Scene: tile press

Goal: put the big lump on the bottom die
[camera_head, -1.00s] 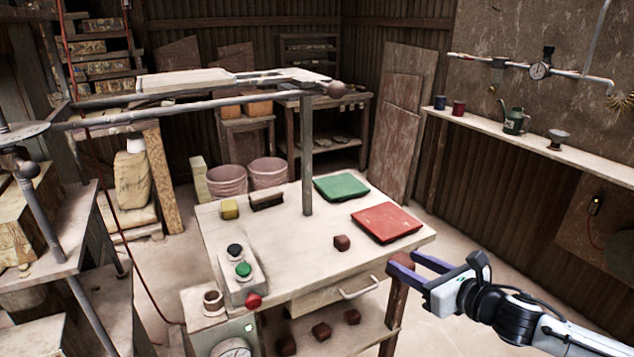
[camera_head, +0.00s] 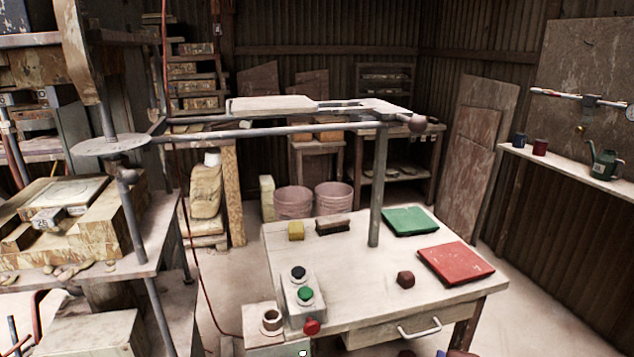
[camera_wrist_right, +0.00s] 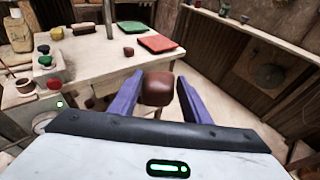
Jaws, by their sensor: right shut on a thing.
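The big lump (camera_wrist_right: 157,88) is a brown, rounded block. In the right wrist view my right gripper (camera_wrist_right: 159,77) is shut on it, one purple finger on each side, with the lump clear of the table. In the head view only a sliver of purple finger and brown shows at the bottom edge. The bottom die (camera_head: 72,190) looks like the pale square plate on the yellowish block of the press at the left. A small block marked 25 (camera_head: 48,218) sits at its front edge. My left gripper is not in view.
The table (camera_head: 355,290) carries a smaller brown lump (camera_head: 405,279), a red mat (camera_head: 456,263), a green mat (camera_head: 410,221) and a button box (camera_head: 303,300). A grey post (camera_head: 378,190) rises from it. The press rods (camera_head: 133,215) stand beside the die.

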